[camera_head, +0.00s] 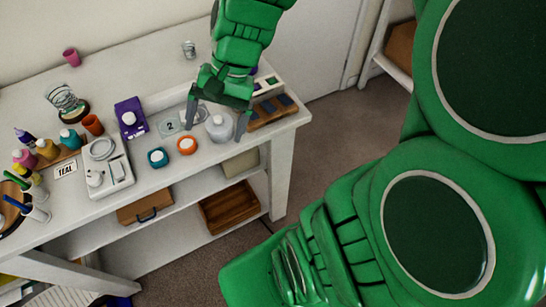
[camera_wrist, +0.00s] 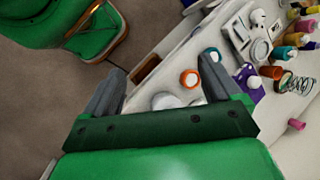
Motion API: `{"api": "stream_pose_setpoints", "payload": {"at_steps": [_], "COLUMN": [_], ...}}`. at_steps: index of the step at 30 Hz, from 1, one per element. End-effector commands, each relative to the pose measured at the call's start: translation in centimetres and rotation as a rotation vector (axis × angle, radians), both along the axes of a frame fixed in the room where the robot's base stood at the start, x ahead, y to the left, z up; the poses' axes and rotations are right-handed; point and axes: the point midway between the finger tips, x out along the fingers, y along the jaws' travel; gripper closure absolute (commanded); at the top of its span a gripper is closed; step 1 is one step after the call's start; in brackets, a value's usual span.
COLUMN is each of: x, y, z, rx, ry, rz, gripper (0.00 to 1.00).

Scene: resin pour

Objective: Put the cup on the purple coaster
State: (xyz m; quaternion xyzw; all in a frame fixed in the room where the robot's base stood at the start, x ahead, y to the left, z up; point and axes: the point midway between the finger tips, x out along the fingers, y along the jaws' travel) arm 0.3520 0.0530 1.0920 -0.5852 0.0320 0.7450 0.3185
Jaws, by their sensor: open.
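My gripper (camera_head: 216,120) is open above the table's right part, fingers pointing down. A pale, rounded vessel (camera_head: 220,128) shows between its fingers; it also appears between them in the wrist view (camera_wrist: 164,101), partly hidden by the gripper. I cannot tell whether the fingers touch it or whether it is the cup. Other cup-like things are a pink cup (camera_head: 71,57) at the back left, an orange-brown cup (camera_head: 93,125) and a clear glass (camera_head: 189,49) at the back.
Orange (camera_head: 187,145) and teal (camera_head: 158,157) round items with white centres lie near the front edge. A card marked 2 (camera_head: 169,127) lies left of my gripper. A dark-slotted wooden tray (camera_head: 270,112) is at right. Bottles and a white scale-like device (camera_head: 107,167) crowd the left.

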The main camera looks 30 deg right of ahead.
Motion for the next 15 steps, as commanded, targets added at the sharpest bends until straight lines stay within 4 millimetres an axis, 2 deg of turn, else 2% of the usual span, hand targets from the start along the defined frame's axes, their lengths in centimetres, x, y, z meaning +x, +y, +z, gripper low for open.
{"api": "stream_pose_setpoints", "payload": {"at_steps": [1, 6, 15], "x": [-1.4, -5.6, -11.5], "y": [0.0, -1.0, -4.1], "z": [0.1, 0.0, 0.3], "rx": [-0.035, -0.147, -0.324], "ry": [-0.012, -0.041, -0.078], "rz": [0.053, 0.224, 0.461], "gripper": [0.09, 0.09, 0.09]}}
